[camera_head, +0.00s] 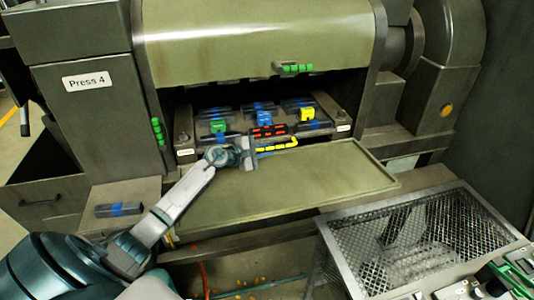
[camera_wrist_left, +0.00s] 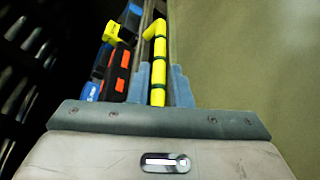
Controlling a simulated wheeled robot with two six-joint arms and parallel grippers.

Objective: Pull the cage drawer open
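The cage drawer (camera_head: 190,152) sits inside the dark opening of the press marked "Press 4", with several colored clips on it. A yellow handle with green bands (camera_head: 282,146) runs along its front edge; it also shows in the left wrist view (camera_wrist_left: 158,70). My left gripper (camera_head: 252,152) is at the left end of this handle. A red and black block (camera_head: 268,131) sits just behind the handle. My right gripper is not in view.
A green flap (camera_head: 290,192) lies lowered below the drawer, its top bare. A raised green cover (camera_head: 260,35) with a green handle (camera_head: 292,68) hangs above. A wire mesh bin (camera_head: 440,235) stands at lower right. A small dark block (camera_head: 117,210) lies on the left ledge.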

